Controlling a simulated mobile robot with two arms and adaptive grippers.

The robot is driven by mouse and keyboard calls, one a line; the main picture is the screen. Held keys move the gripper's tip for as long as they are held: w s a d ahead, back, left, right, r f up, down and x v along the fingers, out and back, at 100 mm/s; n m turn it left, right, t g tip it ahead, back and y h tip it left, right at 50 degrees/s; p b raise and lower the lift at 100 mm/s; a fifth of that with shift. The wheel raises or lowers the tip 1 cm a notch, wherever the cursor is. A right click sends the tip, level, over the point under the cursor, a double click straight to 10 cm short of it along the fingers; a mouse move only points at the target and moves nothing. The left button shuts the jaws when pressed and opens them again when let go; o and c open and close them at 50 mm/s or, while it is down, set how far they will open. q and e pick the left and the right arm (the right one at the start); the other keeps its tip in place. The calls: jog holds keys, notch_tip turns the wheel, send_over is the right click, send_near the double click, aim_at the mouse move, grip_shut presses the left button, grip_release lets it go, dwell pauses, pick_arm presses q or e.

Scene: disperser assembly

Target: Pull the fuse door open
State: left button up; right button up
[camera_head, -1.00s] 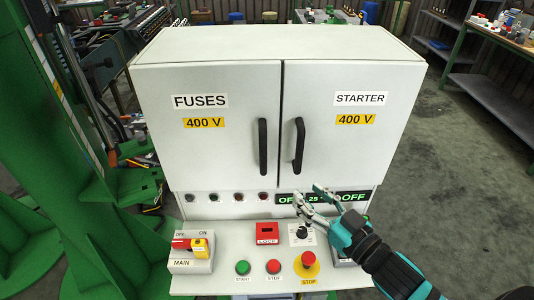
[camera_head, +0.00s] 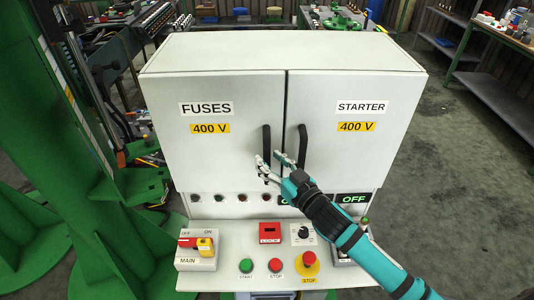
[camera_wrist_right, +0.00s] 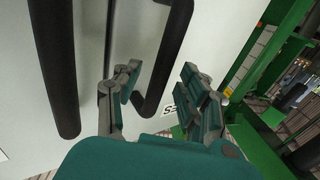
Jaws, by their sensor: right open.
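The fuse door (camera_head: 215,158) is the left door of the white cabinet, labelled FUSES and 400 V, and it is closed. Its black vertical handle (camera_head: 266,138) is near the door's right edge. My right gripper (camera_head: 269,157) is open at the lower part of this handle, one finger on each side of it in the head view. In the right wrist view the fuse handle (camera_wrist_right: 171,55) shows between the open fingers (camera_wrist_right: 160,90); I cannot tell whether they touch it. Its lower end is partly hidden in the head view. My left gripper is not in view.
The closed starter door (camera_head: 355,160) is on the right, and its black handle (camera_head: 302,140) is close to my right gripper. Below is a control panel with a main switch (camera_head: 197,250), a red stop knob (camera_head: 309,259) and buttons. A green column (camera_head: 50,130) stands left.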

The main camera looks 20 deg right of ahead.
jog(key=shift+x, duration=1.05)
grip_shut()
jog(key=shift+a+f, duration=0.1)
